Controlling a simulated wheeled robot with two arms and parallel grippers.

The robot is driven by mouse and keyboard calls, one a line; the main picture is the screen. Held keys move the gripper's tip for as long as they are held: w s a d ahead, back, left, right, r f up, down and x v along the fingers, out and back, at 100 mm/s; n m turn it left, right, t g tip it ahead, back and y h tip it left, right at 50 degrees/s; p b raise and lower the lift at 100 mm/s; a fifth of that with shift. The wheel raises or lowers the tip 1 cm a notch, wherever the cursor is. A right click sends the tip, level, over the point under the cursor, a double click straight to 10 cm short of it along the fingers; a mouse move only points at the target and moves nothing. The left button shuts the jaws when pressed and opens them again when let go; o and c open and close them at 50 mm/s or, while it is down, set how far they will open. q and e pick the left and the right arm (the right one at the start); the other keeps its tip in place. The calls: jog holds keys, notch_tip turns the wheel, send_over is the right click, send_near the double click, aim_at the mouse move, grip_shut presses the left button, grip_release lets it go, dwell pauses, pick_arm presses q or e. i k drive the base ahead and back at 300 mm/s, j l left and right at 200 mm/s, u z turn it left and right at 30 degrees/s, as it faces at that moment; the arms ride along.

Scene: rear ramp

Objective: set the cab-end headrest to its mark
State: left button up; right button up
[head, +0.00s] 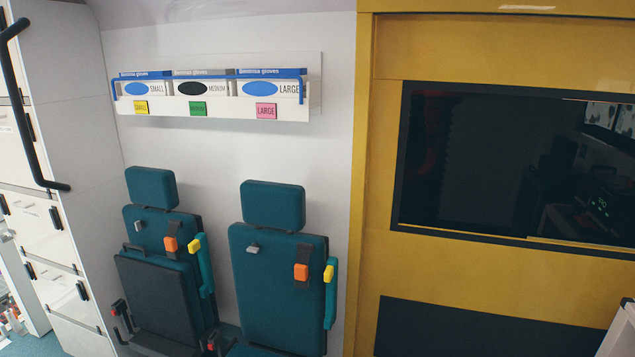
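Two teal seats stand against the white wall in the head view. The left headrest (151,188) sits above the left seat (165,285), and a small gap shows between headrest and backrest. The right headrest (273,205) sits above the right seat (277,285), a narrow gap over its backrest. I cannot tell which of the two is at the cab end. No height mark can be made out by either headrest. Neither of my grippers is in view.
A rack (215,103) of glove boxes hangs on the wall above the seats. White cabinets (50,230) with dark handles and a black grab rail (28,110) are at left. A yellow door (440,275) with a dark window (480,165) fills the right.

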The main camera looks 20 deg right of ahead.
aim_at(279, 205)
jog(key=i+j+z, duration=0.25)
jog(key=z, duration=0.2)
jog(key=i+j+z, duration=0.5)
jog(key=k+l, duration=0.1)
